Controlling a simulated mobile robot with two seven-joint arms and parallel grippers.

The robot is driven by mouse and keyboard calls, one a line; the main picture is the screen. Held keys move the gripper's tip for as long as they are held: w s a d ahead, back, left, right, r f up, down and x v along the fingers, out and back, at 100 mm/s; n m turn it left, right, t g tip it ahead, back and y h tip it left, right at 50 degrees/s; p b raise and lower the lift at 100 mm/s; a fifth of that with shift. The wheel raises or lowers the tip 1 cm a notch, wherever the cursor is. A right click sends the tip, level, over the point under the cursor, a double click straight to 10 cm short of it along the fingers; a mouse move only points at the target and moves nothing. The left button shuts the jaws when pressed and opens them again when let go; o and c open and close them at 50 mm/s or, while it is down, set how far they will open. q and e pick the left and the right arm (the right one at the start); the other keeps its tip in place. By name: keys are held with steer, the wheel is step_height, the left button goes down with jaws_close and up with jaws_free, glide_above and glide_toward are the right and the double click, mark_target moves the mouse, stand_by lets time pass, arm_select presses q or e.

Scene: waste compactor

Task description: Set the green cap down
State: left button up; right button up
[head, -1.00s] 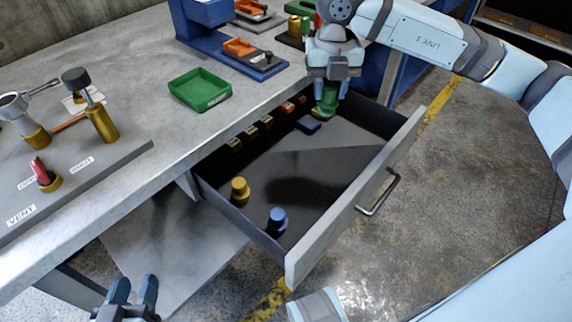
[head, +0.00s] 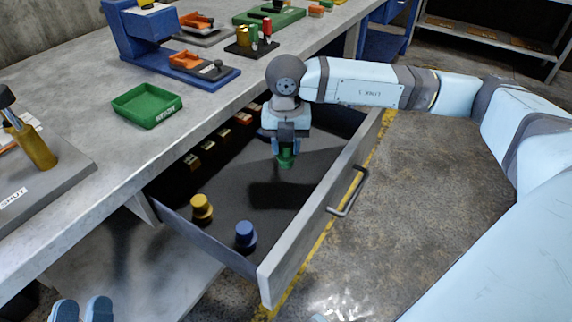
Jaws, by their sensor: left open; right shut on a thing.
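The green cap (head: 286,160) is between the fingers of my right gripper (head: 285,150), inside the open drawer. It is low over the dark drawer floor; I cannot tell whether it touches it. My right gripper points down and is shut on the cap, hiding its upper part. My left gripper (head: 82,309) is open and empty at the bottom left edge, outside the drawer and only partly in view.
The drawer (head: 300,240) also holds a yellow knobbed piece (head: 201,208) and a blue knobbed piece (head: 245,237) near its front left. Its middle floor is clear. A green tray (head: 147,105) and a blue stand (head: 150,45) are on the bench.

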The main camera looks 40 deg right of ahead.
mark_target(286, 163)
arm_select(q)
steer(key=shift+w+d+f+g+b, duration=0.1)
steer(key=shift+f+g+b, duration=0.55)
steer(key=shift+f, duration=0.55)
arm_select(e)
steer(key=shift+f, duration=2.8)
steer(key=shift+f, duration=0.2)
steer(key=o, duration=1)
steer(key=shift+c, duration=0.2)
arm_select(q)
steer(key=shift+f, duration=0.15)
arm_select(e)
steer(key=shift+r, duration=0.1)
step_height(286, 163, up, 5)
steer(key=shift+p, duration=0.8)
step_height(286, 163, up, 6)
steer(key=shift+r+p, duration=0.1)
steer(key=shift+p, duration=0.75)
arm_select(q)
steer(key=shift+w+a+f+g+y, duration=0.1)
steer(key=shift+a+f+g+y, duration=0.25)
steer(key=shift+a+y, duration=0.4)
arm_select(e)
steer(key=shift+r, duration=0.5)
